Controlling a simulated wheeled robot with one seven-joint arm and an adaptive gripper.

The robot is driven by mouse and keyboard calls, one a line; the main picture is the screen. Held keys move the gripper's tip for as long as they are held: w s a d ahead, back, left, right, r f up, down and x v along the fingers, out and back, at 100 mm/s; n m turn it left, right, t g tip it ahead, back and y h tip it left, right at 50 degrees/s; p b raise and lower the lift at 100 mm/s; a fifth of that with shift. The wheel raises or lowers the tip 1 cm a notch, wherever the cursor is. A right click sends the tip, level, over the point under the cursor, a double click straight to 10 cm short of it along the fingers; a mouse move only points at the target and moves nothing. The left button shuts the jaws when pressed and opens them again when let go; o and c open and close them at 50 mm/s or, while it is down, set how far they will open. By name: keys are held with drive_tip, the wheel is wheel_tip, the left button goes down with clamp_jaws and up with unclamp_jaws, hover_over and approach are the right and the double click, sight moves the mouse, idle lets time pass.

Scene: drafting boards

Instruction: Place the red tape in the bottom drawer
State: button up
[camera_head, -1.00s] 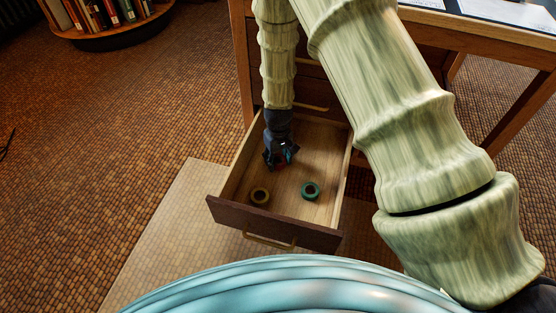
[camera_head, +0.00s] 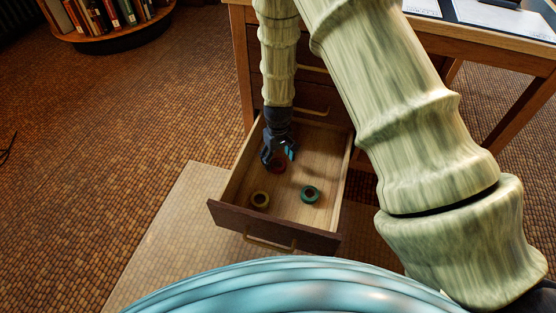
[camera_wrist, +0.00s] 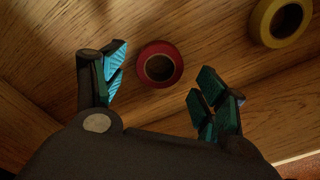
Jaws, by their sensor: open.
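The red tape (camera_head: 278,166) is a small ring lying on the floor of the open bottom drawer (camera_head: 328,170). In the wrist view the red tape (camera_wrist: 160,64) lies flat, just beyond and between the spread fingers, touching neither. My gripper (camera_head: 280,157) reaches down into the drawer from above, open and empty. Its teal-padded fingertips show wide apart in the wrist view (camera_wrist: 162,85). In the head view the gripper hides part of the red tape.
A yellow tape (camera_head: 260,199) and a green tape (camera_head: 310,193) lie nearer the drawer front (camera_head: 272,227). The wooden desk (camera_head: 480,45) stands behind. A round bookshelf (camera_head: 110,40) stands at the back left.

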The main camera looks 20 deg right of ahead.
wheel_tip(320, 180, up, 9)
drive_tip(key=p, duration=0.3)
drive_tip(key=shift+p, duration=0.35)
idle(0.9)
